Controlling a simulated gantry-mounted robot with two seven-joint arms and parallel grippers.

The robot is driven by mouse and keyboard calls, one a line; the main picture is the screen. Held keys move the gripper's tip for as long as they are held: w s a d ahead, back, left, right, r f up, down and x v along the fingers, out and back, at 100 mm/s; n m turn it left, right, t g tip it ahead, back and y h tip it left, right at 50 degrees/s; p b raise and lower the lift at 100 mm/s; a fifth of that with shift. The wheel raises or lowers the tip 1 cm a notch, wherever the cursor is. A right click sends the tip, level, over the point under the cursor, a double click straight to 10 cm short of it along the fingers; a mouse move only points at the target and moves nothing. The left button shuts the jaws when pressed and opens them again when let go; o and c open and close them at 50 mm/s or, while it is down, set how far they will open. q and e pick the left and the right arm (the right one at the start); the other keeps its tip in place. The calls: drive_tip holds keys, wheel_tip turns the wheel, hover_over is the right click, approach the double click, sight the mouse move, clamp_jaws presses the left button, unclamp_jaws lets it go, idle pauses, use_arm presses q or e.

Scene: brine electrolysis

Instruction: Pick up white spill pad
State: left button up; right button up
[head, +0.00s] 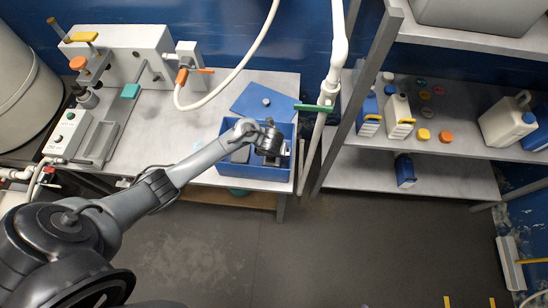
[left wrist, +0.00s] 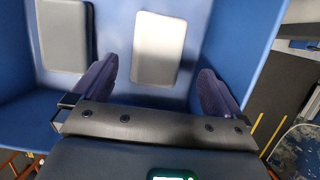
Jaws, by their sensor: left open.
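A white spill pad (left wrist: 160,48) lies flat inside the blue bin (left wrist: 238,35), in the upper middle of the left wrist view. A second, similar pad (left wrist: 64,36) lies to its left; in the head view a greyish pad (head: 240,155) shows beside my gripper. My left gripper (head: 270,150) hangs over the bin (head: 250,173) on the bench. My right gripper is not seen.
The blue lid (head: 263,102) lies behind the bin. A white pipe with a green-handled valve (head: 313,108) stands close to the right. The shelf rack (head: 428,182) holding bottles and caps is farther right. Bench space (head: 180,120) left of the bin is clear.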

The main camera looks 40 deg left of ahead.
use_arm(q)
drive_tip(key=shift+b+x, duration=1.05)
drive_tip(key=shift+x, duration=1.8)
drive_tip(key=shift+s+a, duration=0.1)
drive_tip(key=shift+a, duration=0.05)
drive_tip(key=shift+c, duration=0.5)
drive_tip(key=c, duration=1)
